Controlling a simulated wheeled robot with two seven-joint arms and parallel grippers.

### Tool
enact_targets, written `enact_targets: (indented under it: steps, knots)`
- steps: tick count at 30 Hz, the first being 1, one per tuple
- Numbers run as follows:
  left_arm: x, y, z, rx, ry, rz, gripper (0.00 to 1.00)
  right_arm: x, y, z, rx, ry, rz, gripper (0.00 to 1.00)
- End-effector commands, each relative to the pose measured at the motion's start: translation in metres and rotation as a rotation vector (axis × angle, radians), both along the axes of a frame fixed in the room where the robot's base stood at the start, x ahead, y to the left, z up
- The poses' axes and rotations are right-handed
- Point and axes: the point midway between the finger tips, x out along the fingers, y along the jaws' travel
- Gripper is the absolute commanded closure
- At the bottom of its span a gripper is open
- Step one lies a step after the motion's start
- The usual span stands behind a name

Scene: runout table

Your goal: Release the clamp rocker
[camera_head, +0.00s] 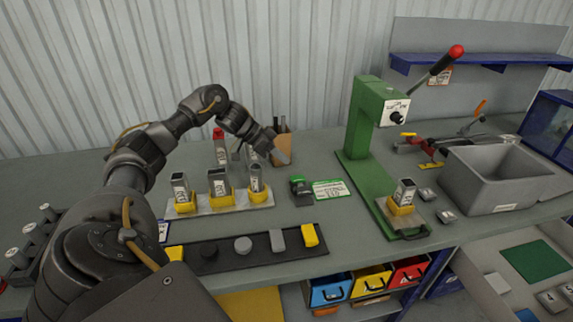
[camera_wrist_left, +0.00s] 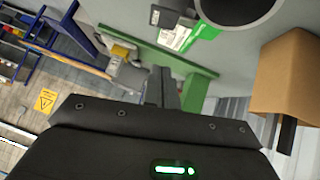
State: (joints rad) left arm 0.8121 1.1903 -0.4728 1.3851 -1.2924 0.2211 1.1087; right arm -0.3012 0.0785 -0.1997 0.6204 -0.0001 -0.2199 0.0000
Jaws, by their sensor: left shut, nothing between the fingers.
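A small black block with a green top (camera_head: 299,186), which looks like the clamp rocker, sits on the table beside a green-and-white label (camera_head: 330,189). In the left wrist view a similar label (camera_wrist_left: 174,38) shows at the top, by a dark block. My left gripper (camera_head: 284,156) is shut and empty, above the table behind the rocker and apart from it. Its shut fingers (camera_wrist_left: 164,86) also show in the wrist view. I cannot read the rocker's tilt. My right gripper is not in view.
A green press (camera_head: 362,125) with a red-knobbed lever stands to the right. Its base carries a yellow holder (camera_head: 401,208) with a metal part. A plate (camera_head: 220,205) with several yellow holders is left of the rocker. A grey bin (camera_head: 500,180) is far right. A cardboard box (camera_head: 284,146) is behind.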

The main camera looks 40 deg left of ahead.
Motion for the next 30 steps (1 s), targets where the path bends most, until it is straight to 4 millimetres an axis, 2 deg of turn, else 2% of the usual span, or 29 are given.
enact_targets:
  steps: [12,15,21,30]
  knots:
    - [0.040,-0.043,-0.056,-0.002,0.004,0.001,1.00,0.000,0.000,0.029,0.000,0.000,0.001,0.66]
    - [0.037,-0.044,-0.073,-0.001,0.006,0.003,1.00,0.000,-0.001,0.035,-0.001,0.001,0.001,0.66]
    - [0.036,-0.047,-0.092,0.000,0.003,0.003,1.00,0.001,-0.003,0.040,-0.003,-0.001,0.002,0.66]
    - [0.035,-0.047,-0.098,0.001,0.001,0.003,1.00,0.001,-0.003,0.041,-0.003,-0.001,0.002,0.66]
